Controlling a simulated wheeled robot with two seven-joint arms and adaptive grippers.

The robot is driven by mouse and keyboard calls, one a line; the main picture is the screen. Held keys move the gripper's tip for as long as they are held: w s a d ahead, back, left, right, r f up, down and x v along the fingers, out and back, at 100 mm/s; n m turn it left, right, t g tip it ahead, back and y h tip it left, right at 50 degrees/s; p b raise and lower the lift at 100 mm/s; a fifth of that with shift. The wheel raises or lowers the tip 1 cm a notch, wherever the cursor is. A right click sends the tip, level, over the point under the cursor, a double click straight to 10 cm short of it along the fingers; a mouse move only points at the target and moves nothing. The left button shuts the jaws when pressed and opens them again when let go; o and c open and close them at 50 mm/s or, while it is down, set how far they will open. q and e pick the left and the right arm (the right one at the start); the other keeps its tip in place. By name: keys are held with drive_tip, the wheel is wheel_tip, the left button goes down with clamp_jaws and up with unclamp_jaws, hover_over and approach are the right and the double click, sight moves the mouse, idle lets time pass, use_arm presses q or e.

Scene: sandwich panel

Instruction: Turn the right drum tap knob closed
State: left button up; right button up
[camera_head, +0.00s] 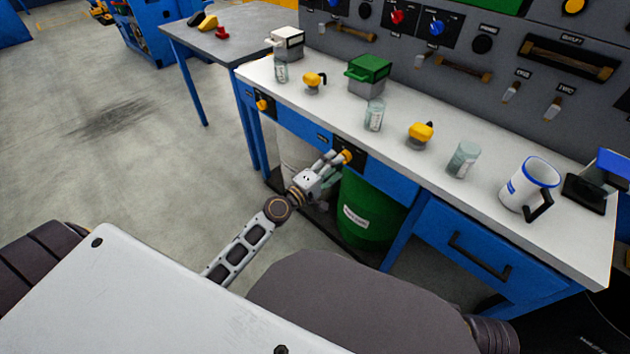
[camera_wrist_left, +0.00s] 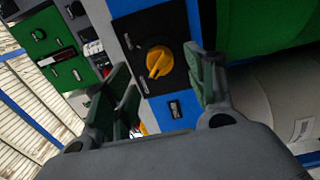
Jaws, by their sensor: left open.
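The right drum tap knob (camera_head: 347,157) is yellow-orange and sits on a black plate on the blue bench front, above the green drum (camera_head: 370,215). In the left wrist view the knob (camera_wrist_left: 159,61) shows face-on, its raised grip slightly tilted on the black plate (camera_wrist_left: 133,31). The small plate lettering is too blurred to read. My left gripper (camera_head: 335,160) is open right in front of this knob. In the left wrist view its fingers (camera_wrist_left: 160,80) stand apart, one to either side of the knob, with no clear contact. My right gripper is not in view.
A similar left knob (camera_head: 263,105) sits farther left on the bench front, and a pale drum (camera_head: 294,152) stands under the bench. The white benchtop (camera_head: 490,193) holds glass jars, yellow-topped items, a green-lidded box (camera_head: 368,72) and a mug (camera_head: 528,185). A blue drawer (camera_head: 480,250) is at right.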

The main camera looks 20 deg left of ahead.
use_arm(q)
drive_tip(key=v, duration=0.7)
drive_tip(key=shift+s, duration=0.3)
idle(0.5)
drive_tip(key=shift+a, duration=0.1)
idle(0.6)
